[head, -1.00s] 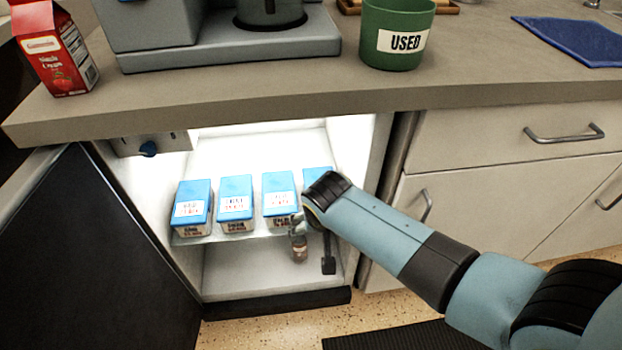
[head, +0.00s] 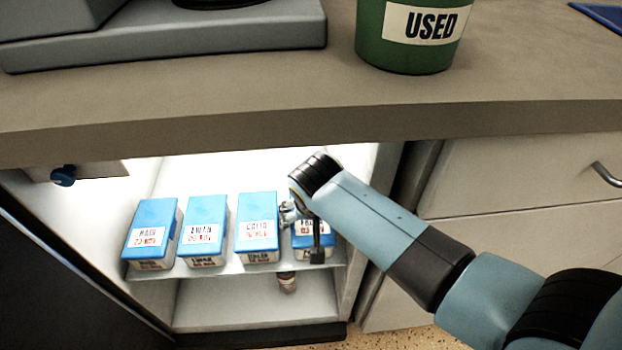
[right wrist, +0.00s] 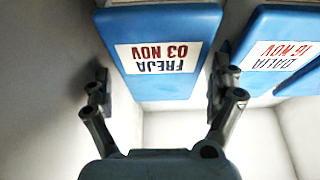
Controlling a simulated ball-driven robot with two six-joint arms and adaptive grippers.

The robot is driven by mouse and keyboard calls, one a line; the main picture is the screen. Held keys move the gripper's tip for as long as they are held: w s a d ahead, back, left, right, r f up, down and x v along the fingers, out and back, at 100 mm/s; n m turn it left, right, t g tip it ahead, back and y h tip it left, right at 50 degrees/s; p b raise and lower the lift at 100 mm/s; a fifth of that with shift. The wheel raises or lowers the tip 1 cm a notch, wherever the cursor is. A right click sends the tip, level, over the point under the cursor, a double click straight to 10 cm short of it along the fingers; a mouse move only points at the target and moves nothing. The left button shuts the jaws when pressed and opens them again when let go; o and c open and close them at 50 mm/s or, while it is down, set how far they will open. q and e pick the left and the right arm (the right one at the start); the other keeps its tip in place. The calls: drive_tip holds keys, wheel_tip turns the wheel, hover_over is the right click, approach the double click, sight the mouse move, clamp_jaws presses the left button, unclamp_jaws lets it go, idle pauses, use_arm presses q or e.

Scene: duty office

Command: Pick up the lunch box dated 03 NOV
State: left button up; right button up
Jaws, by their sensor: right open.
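The lunch box dated 03 NOV (right wrist: 170,60) has a blue lid and a white label reading FREJA, upside down in the right wrist view. In the head view it is the rightmost box (head: 313,241) on the fridge shelf, partly hidden by my gripper. My right gripper (head: 303,232) is open at this box. In the right wrist view one finger of the gripper (right wrist: 160,86) is on each side of the box; I cannot tell whether they touch it. My left gripper is not in view.
The box marked DALIA 16 NOV (right wrist: 280,50) stands close beside, next to one finger. Two more blue-lidded boxes (head: 203,231) (head: 152,234) stand further left. The fridge shelf (head: 225,271) is under the counter (head: 250,125). A green USED bin (head: 400,50) stands on top.

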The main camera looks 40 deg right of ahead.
drive_tip(key=shift+w+f, duration=0.1)
drive_tip(key=shift+f, duration=0.45)
drive_tip(key=shift+d+r, duration=0.1)
drive_tip(key=shift+r, duration=0.2)
drive_tip(key=shift+c, duration=0.6)
drive_tip(key=c, duration=1.1)
